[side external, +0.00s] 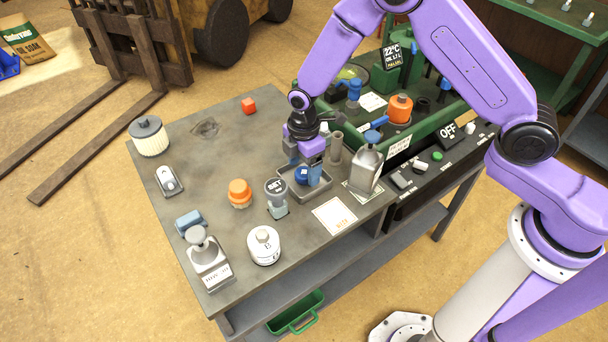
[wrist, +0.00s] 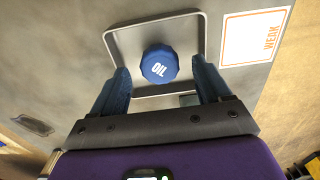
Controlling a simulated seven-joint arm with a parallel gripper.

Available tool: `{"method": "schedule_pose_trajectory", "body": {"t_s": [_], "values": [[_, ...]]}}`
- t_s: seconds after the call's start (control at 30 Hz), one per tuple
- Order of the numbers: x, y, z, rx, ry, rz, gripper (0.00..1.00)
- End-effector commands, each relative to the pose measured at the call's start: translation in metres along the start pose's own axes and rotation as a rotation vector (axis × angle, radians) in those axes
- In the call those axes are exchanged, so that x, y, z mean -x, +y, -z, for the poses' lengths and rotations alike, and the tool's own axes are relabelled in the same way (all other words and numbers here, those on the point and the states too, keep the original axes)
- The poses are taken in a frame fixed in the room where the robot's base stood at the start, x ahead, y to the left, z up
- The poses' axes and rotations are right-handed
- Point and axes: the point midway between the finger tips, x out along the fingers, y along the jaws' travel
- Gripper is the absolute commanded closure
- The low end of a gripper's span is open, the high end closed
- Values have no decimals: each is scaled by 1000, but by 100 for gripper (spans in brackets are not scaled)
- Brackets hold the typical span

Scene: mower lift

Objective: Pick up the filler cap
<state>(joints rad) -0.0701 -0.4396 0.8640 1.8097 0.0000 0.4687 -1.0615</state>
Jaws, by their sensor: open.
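The filler cap is a blue, ridged cap marked OIL (wrist: 159,65). It sits in a shallow grey tray (wrist: 122,40). In the side view the cap (side external: 301,174) shows partly behind my gripper's fingers, in the tray (side external: 320,193) near the table's front edge. My gripper (wrist: 162,85) is open above the tray, pointing down. In the wrist view its two blue fingers stand to the left and right of the cap, with a gap on both sides. In the side view my gripper (side external: 307,174) is low over the tray. Whether the fingertips reach the cap's height is unclear.
A grey metal can (side external: 367,168) and a metal tube (side external: 336,148) stand close right of the tray. A SET gauge (side external: 276,195) and an orange cap (side external: 239,193) stand to its left. A WEAK card (side external: 334,215) lies in front. The table's back left is mostly clear.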

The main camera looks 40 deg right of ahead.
Motion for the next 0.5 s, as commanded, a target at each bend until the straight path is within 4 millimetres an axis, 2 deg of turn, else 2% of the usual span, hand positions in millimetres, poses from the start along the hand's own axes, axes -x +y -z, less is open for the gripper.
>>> {"method": "schedule_pose_trajectory", "body": {"t_s": [0.13, 0.4, 0.43, 0.5], "values": [[-14, 0, 0, 0, 0, 0, 23], [-17, 0, 0, 0, 1, -2, 23], [-17, 0, 0, 0, 1, -1, 26], [-17, 0, 0, 0, 1, -1, 49]]}}
